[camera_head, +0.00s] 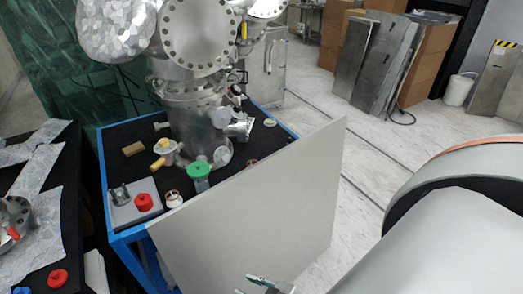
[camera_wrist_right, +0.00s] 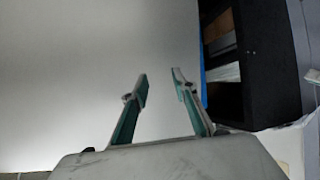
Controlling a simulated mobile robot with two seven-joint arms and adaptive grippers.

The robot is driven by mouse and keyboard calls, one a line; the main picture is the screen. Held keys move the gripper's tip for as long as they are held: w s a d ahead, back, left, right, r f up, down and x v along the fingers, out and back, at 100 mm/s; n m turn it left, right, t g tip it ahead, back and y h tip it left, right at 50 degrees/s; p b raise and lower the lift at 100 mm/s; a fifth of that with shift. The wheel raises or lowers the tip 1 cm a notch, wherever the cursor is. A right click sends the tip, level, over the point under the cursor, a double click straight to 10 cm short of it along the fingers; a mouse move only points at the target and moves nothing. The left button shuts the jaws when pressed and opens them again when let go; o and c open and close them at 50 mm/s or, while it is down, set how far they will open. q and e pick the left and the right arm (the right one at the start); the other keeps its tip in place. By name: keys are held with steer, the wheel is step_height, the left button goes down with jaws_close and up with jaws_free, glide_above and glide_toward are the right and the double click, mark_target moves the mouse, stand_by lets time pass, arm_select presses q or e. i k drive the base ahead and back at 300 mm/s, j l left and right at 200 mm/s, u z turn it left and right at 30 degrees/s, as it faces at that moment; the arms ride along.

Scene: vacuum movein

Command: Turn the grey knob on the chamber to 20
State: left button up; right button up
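The steel vacuum chamber (camera_head: 195,110) stands on a black-topped blue table, with large bolted flanges at its top. I cannot tell for sure which part is the grey knob, and no number scale can be read. My right gripper shows at the bottom edge of the head view (camera_head: 266,286), in front of a large pale panel (camera_head: 255,215) and well short of the chamber. In the right wrist view the gripper (camera_wrist_right: 160,78) is open, its two fingers apart with nothing between them, facing a pale surface. My left gripper is not in view.
The pale panel stands upright between my right gripper and the table (camera_head: 117,238). A green-topped valve (camera_head: 199,171), a red knob (camera_head: 144,202) and small parts stand around the chamber's base. A side table with foil (camera_head: 32,215) is at left.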

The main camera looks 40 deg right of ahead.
mark_target(224, 157)
steer(key=j+z, duration=0.15)
steer(key=z, duration=0.3)
steer(key=i+j+z, duration=0.1)
steer(key=z, duration=0.35)
steer(key=j+z, duration=0.4)
steer(key=k+l, duration=0.05)
steer(key=l, duration=0.1)
